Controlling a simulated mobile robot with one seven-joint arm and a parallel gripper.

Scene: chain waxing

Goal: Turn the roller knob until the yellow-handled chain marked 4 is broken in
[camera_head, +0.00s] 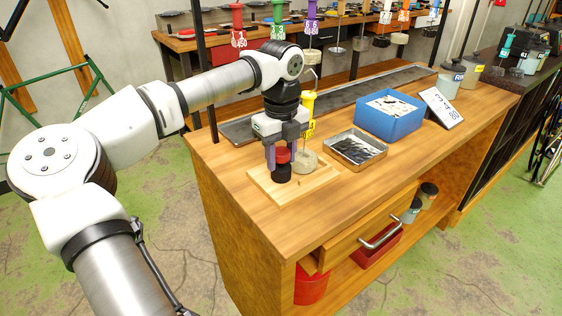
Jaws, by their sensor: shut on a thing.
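My gripper (283,160) points down over the wooden roller board (312,184) on the near left of the bench. It is shut on the red-topped knob (283,155), which has a black lower part standing on the board. The yellow handle (309,101) hangs upright just right of my gripper; its number is partly hidden and I cannot read it surely. A pale round coil (306,162), apparently its chain, sits low beside the knob. I cannot tell how the chain meets the roller.
A metal tray (374,157) with dark pieces and a blue bin (391,125) stand to the right. More coloured handles, such as the red one marked 1 (238,38), hang at the back. The bench's front right is clear.

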